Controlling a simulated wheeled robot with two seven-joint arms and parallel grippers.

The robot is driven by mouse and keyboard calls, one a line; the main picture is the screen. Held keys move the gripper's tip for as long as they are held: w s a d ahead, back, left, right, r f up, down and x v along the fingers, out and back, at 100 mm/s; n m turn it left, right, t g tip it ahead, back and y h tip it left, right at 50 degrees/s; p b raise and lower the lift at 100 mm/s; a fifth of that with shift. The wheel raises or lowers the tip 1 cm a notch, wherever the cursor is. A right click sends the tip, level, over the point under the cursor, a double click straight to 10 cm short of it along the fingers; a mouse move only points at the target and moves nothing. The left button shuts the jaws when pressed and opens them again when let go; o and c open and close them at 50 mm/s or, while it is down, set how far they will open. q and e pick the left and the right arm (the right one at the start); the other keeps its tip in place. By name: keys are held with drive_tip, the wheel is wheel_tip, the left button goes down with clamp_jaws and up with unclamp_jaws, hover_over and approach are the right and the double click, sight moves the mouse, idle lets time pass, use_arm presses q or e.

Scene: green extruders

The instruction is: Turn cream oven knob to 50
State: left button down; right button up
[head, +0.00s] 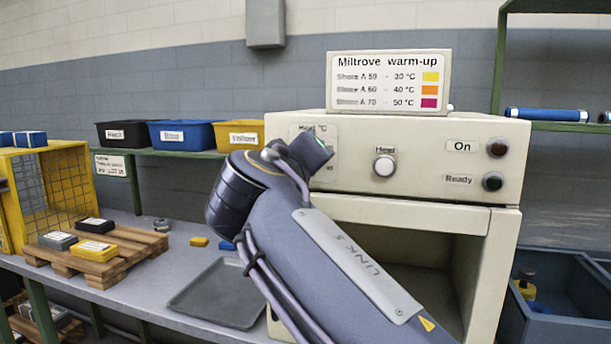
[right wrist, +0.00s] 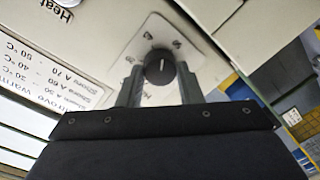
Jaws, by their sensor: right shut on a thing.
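The cream oven (head: 420,212) stands on the bench, its front panel facing me. Its heat dial plate (head: 327,172) is mostly hidden behind my right arm in the head view. In the right wrist view, which is upside down, the dark round knob (right wrist: 160,67) sits on the pale dial plate (right wrist: 143,44). My right gripper (right wrist: 159,84) is shut on the knob, one finger on each side. The knob's white pointer line points roughly up in that view, among small marks too blurred to read. My left gripper is not in view.
A sign (head: 388,81) on the oven pairs Shore A 70 with 50 °C. The oven chamber below is open. A dark tray (head: 222,292) lies on the bench to the left.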

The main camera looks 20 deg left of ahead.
drive_tip(key=shift+f+m+b, duration=0.2)
drive_tip(key=shift+m+b, duration=1.5)
drive_tip(key=shift+m, duration=1.5)
drive_tip(key=o, duration=0.9)
drive_tip(key=shift+o, duration=0.3)
drive_tip(key=shift+r, duration=0.1)
drive_tip(key=s+b, duration=0.1)
drive_tip(key=s, duration=0.6)
drive_tip(key=shift+s+b, duration=0.3)
drive_tip(key=shift+s, duration=0.1)
